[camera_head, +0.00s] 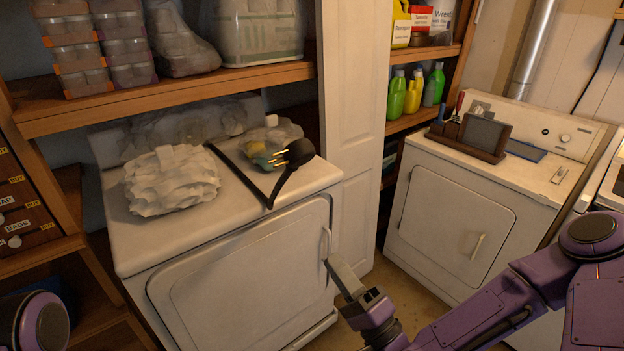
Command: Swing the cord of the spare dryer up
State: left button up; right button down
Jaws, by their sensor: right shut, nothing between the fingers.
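A white dryer (250,265) stands at the left with its front door closed. A black cord (240,177) lies on its top, bent in a V near the front right edge. The cord ends in a thick black plug (299,153) with brass-coloured prongs pointing left. My right gripper (333,266) is shut and empty, in front of the dryer's right side, just below the door handle (326,243). I cannot tell whether it touches the dryer. The gripper is well below the cord. My left gripper is out of view; only part of my left arm shows at the bottom left.
Crumpled white cloth or paper (172,180) and clear plastic bags (190,128) lie on the dryer top. A wooden shelf (170,98) overhangs its back. A white panel (352,120) stands behind its right side. A second white appliance (455,215) stands at the right, with floor between.

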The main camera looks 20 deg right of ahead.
notch_tip(320, 180, up, 5)
jog(key=d+m+t, duration=0.1)
jog(key=t, duration=0.1)
pick_arm(q)
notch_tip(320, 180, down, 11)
jog(key=b, duration=1.2)
pick_arm(e)
send_near(302, 163)
jog(key=p+x, duration=0.5)
jog(key=x, duration=0.1)
jog(key=shift+a, duration=0.15)
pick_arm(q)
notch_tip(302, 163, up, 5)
pick_arm(e)
jog(key=shift+w+r, duration=0.1)
jog(key=shift+w, duration=0.35)
jog(key=shift+a+r, duration=0.1)
jog(key=p+x, duration=0.1)
jog(key=x, duration=0.1)
jog(key=p+x, duration=0.1)
jog(key=x, duration=0.1)
jog(key=shift+r+p, duration=0.3)
jog(key=shift+r, duration=0.2)
jog(key=shift+w, duration=0.25)
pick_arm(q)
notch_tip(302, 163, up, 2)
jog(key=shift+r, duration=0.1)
pick_arm(e)
jog(key=shift+f, duration=0.1)
